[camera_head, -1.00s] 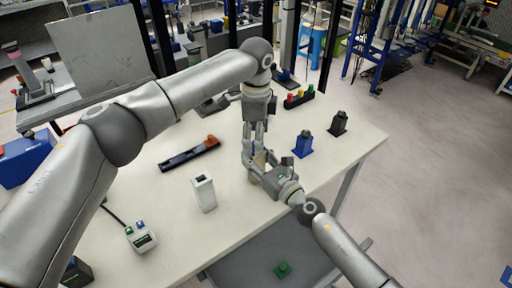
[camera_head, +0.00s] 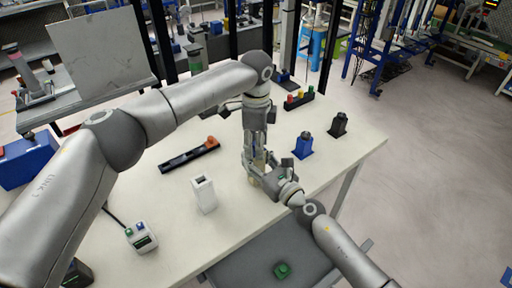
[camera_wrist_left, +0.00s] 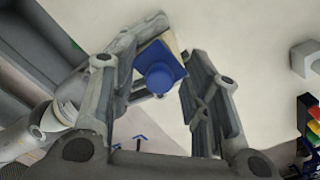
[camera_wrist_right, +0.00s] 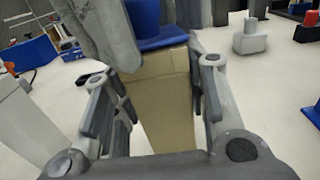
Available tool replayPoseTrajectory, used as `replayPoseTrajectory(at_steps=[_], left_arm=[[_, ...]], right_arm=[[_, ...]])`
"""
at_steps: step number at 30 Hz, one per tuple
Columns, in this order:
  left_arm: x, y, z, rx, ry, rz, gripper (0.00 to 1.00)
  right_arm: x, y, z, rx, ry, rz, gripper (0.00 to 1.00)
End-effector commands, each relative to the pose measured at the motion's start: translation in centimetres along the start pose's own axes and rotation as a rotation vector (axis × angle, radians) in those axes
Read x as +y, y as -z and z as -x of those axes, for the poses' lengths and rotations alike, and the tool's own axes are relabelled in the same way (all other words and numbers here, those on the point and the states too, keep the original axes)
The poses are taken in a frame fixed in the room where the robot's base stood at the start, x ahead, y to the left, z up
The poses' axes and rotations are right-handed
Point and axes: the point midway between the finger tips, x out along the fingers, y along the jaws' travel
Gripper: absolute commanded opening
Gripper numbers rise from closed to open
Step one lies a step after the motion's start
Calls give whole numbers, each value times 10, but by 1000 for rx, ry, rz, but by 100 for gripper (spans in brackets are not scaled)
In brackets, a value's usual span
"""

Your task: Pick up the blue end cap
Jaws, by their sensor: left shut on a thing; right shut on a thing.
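The blue end cap (camera_wrist_left: 160,76), a square plate with a round knob, sits between the fingers of my left gripper (camera_wrist_left: 172,58) in the left wrist view. In the right wrist view the cap (camera_wrist_right: 165,38) is at the top of a tall beige block (camera_wrist_right: 165,105); I cannot tell if it is fixed or only resting there. My right gripper (camera_wrist_right: 158,82) is shut on the block's sides. In the head view my left gripper (camera_head: 256,160) points down from above and meets my right gripper (camera_head: 262,174) over the table; the fingers mostly hide cap and block.
The table (camera_head: 240,225) also holds a white hollow post (camera_head: 203,194), a dark rack with an orange piece (camera_head: 190,155), a blue stand (camera_head: 303,147), a black stand (camera_head: 338,125), a rack of coloured caps (camera_head: 298,99) and a button box (camera_head: 141,237). The front middle is clear.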

Motion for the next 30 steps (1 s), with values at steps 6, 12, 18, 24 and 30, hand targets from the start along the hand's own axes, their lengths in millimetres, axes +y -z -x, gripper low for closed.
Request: replayPoseTrajectory(at_steps=[6, 12, 18, 24, 30], left_arm=[[-1, 0, 15, 1, 2, -1, 27], [0, 1, 55, 2, 2, -1, 27], [0, 1, 88, 0, 1, 0, 27], [0, 0, 100, 0, -1, 0, 27], [0, 0, 100, 0, -1, 0, 27]], right_arm=[[0, 1, 0, 1, -1, -1, 14], [0, 1, 0, 2, 0, -1, 14], [0, 1, 0, 2, 0, 0, 14], [0, 1, 0, 2, 0, 0, 14], [0, 1, 0, 2, 0, 0, 14]])
